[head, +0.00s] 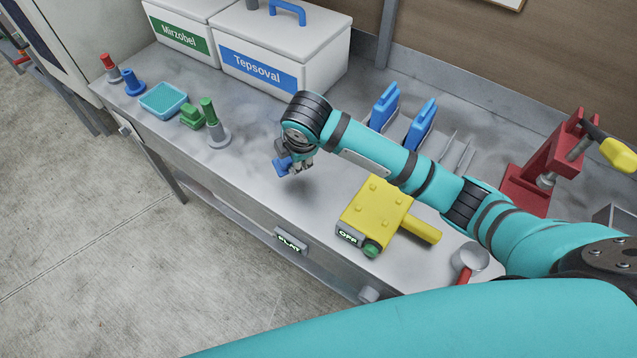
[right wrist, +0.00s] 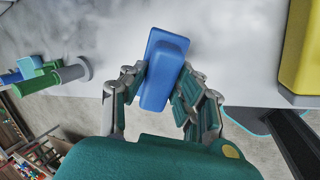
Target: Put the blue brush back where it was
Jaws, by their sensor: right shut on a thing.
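My right gripper (head: 296,163) is shut on a blue brush (head: 281,166) and holds it above the bare bench top. In the right wrist view the blue brush (right wrist: 163,72) sits between the two fingers of the right gripper (right wrist: 165,95). Two similar blue pieces, one (head: 384,106) and another (head: 421,123), stand upright behind my forearm. Thin metal dividers (head: 462,152) stand to their right, with bare gaps between them. My left gripper is not in view.
A yellow block (head: 374,212) marked OFF lies near the front edge. White boxes labelled Mirzobel (head: 191,22) and Tepsoval (head: 310,62) stand behind. A teal sponge tray (head: 163,99) and several knobbed pegs stand left. A red vice (head: 540,170) stands right.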

